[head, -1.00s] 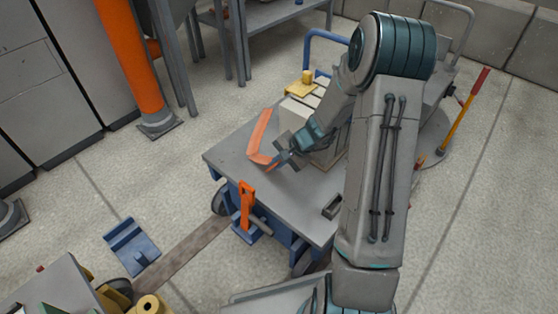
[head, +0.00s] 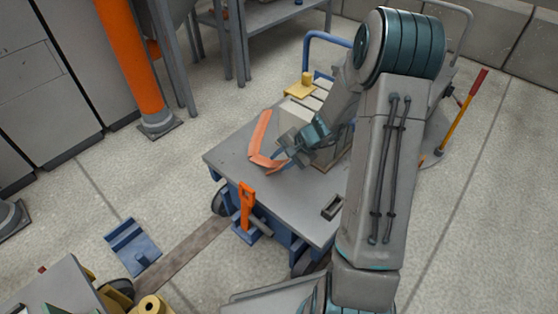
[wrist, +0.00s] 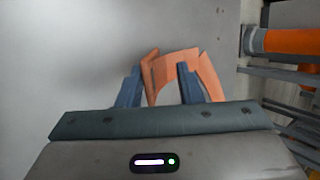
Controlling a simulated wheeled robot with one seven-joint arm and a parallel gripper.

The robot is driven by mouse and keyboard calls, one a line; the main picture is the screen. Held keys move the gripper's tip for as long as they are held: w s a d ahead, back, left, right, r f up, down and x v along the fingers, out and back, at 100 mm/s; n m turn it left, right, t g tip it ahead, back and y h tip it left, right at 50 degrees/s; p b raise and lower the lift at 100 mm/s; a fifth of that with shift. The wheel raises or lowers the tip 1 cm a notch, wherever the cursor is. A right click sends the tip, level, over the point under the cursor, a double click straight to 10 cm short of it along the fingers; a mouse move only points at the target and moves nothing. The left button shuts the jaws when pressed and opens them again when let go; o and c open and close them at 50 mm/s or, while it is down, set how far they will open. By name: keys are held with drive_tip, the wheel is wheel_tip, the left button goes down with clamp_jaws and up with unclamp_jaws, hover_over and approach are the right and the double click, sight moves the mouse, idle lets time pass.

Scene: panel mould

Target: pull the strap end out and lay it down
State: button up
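The orange strap (head: 261,130) lies on the grey top of a blue cart (head: 232,156), left of a pale block stack (head: 295,118). It has a bend at its near left, and a short part runs from there toward my gripper (head: 277,160). In the wrist view, my gripper (wrist: 160,68) has its two blue fingers spread apart. Orange strap (wrist: 176,70) shows between and beyond the fingers, and also outside the right one. I see no firm grip on it. My wrist and the stack hide where the strap continues.
A small dark open box (head: 332,207) sits near the cart's front right. An orange handle (head: 246,205) stands at the cart's front side. A yellow piece (head: 302,86) is behind the stack. The cart top's left part is clear.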

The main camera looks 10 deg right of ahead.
drive_tip(key=p+v, duration=0.3)
drive_tip(key=v, duration=0.8)
drive_tip(key=shift+p, duration=0.35)
drive_tip(key=s+a+r+n+h+p, duration=0.2)
drive_tip(key=s+r+p, duration=0.4)
drive_tip(key=r+p, duration=0.5)
drive_tip(key=s+a+r+n+h+p, duration=0.2)
drive_tip(key=s+r+p, duration=0.5)
drive_tip(key=r, duration=1.4)
drive_tip(key=s+a+r+n+h+p, duration=0.2)
drive_tip(key=s+a+r+n+p, duration=0.2)
drive_tip(key=r+p, duration=1)
drive_tip(key=s+r+n, duration=0.2)
drive_tip(key=s, duration=0.1)
drive_tip(key=shift+s+g+p, duration=0.2)
drive_tip(key=shift+g+p, duration=0.1)
